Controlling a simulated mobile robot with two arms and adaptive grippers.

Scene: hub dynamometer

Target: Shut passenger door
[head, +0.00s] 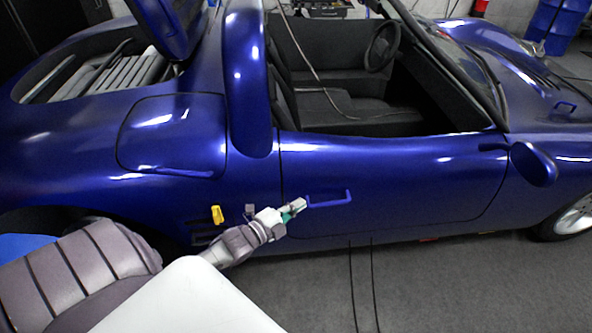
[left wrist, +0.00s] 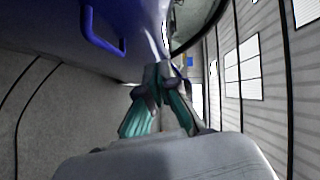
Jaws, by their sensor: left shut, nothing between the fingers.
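The passenger door (head: 420,185) of the blue car is in the middle of the head view. It looks nearly flush with the body; I cannot tell if it is latched. Its blue bar handle (head: 330,199) sits low near the door's left edge, and a blue handle (left wrist: 104,30) also shows in the left wrist view. My left gripper (head: 298,207) is shut and empty, just left of the handle and close to the car side. In the left wrist view its teal-padded fingers (left wrist: 160,75) meet at the tips. My right gripper is not in view.
A yellow piece (head: 217,214) is on the car side left of my gripper. The side mirror (head: 533,164) sticks out at the right. Two dark cables (head: 362,285) run over the grey floor (head: 440,285), which is otherwise open. A blue barrel (head: 555,25) stands at the back right.

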